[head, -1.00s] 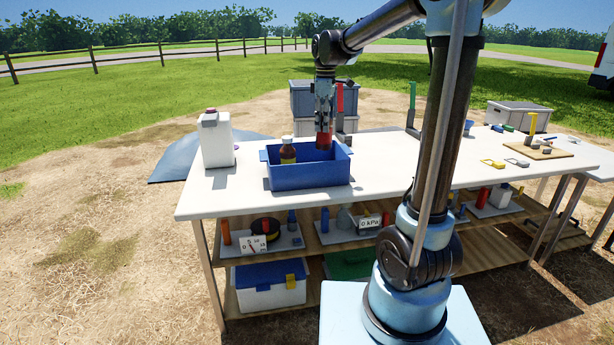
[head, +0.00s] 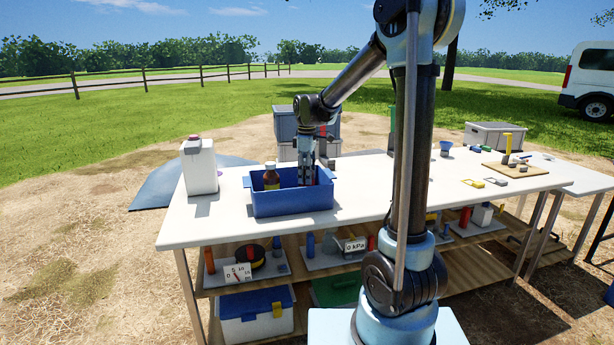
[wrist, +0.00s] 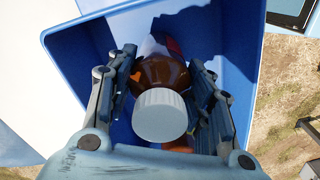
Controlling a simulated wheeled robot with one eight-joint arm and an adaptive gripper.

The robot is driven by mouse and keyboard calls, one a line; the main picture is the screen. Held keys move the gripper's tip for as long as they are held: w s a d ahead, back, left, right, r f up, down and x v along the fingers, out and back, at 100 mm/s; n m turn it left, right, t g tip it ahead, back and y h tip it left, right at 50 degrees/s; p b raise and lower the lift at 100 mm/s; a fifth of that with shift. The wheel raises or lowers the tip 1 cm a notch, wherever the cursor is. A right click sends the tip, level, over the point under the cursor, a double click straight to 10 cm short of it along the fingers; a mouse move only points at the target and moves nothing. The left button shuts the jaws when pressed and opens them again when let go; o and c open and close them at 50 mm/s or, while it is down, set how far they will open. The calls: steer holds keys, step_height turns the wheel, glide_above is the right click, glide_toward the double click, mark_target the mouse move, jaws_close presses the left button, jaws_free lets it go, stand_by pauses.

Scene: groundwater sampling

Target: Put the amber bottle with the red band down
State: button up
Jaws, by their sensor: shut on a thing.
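My gripper (head: 307,172) reaches down into the blue bin (head: 292,204) on the white table. It is shut on the amber bottle with the red band (wrist: 163,73). In the wrist view the bottle's white ribbed cap faces me between the two fingers, and part of a red band shows beyond the amber shoulder. The bottle is inside the blue bin's walls (wrist: 240,25). Whether its base touches the bin floor is hidden. A second amber bottle (head: 271,178) with a pale label stands in the bin, left of my gripper.
A white jug (head: 199,168) stands left of the bin. Dark grey crates (head: 284,125) are behind the table. The tabletop right of the bin is clear up to small tools and a wooden board (head: 515,171). Gauges and other gear lie on the shelf below.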

steer(key=o, duration=1.4)
steer(key=shift+c, duration=0.2)
